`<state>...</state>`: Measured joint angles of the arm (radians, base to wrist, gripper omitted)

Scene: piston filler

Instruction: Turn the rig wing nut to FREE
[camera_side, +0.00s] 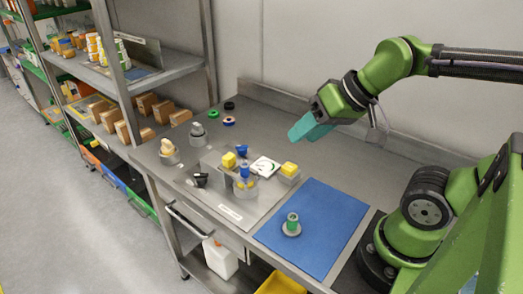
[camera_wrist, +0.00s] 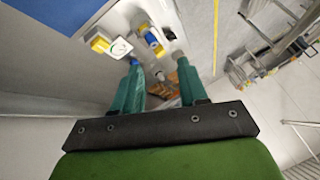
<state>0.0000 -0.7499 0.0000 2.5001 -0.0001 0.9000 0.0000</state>
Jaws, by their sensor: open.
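The rig (camera_side: 213,162) is a grey assembly on the metal bench. It carries a yellow block-like part (camera_side: 228,160), another yellow part (camera_side: 289,168), a blue upright part (camera_side: 245,171), a small dark blue part (camera_side: 242,150) and a black part (camera_side: 201,180). A white dial plate (camera_side: 264,166) sits among them. I cannot tell which part is the wing nut or read any FREE mark. My gripper (camera_side: 297,134) is open and empty, well above the bench, behind and right of the rig. In the wrist view, my teal fingers (camera_wrist: 158,63) stand apart, with the rig small beyond them.
A blue mat (camera_side: 325,215) with a green-topped part (camera_side: 292,224) lies right of the rig. Black, green and blue rings (camera_side: 229,121) lie at the back. A shelf rack (camera_side: 165,70) with boxes stands left. The bench's back right is clear.

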